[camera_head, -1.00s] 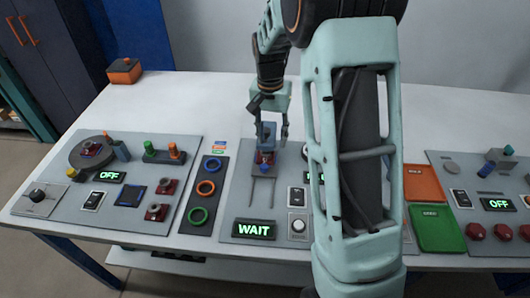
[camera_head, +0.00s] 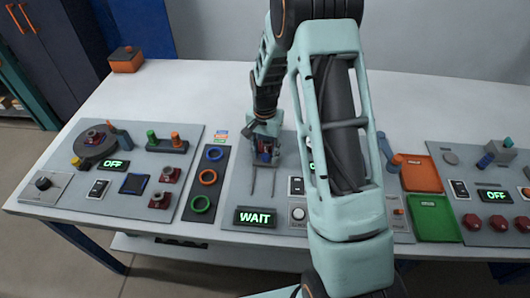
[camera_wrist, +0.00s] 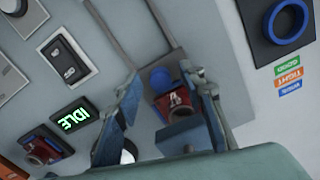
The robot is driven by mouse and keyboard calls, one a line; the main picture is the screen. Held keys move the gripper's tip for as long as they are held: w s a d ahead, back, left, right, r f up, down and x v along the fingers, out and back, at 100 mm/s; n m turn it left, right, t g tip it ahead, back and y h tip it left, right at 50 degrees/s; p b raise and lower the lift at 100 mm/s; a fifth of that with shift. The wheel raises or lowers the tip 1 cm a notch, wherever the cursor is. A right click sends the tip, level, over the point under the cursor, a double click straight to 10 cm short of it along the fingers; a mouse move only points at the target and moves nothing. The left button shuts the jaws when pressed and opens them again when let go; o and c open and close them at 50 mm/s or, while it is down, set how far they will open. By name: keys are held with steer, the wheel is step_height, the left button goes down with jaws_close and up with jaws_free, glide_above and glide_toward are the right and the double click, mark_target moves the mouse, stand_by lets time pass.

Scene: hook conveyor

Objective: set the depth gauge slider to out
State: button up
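On the middle grey panel (camera_head: 231,193), a small red and dark block with a blue knob (camera_head: 265,149) sits at the far end of two thin parallel rails; no label shows whether it is the depth gauge slider. In the wrist view the red block (camera_wrist: 174,102) and its blue knob (camera_wrist: 160,78) lie between my fingers. My gripper (camera_head: 264,152) is over the block, its fingers (camera_wrist: 160,82) apart on either side, with a visible gap on the left. In the head view my gripper partly hides the block.
Nearer on the panel is a green WAIT display (camera_head: 255,217). An IDLE display (camera_wrist: 75,125) and a black rocker switch (camera_wrist: 67,61) show in the wrist view. Coloured rings (camera_head: 207,177) stand to the left, orange (camera_head: 421,174) and green (camera_head: 434,219) trays to the right.

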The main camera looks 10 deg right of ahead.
steer(key=shift+c, duration=0.3)
jaws_close()
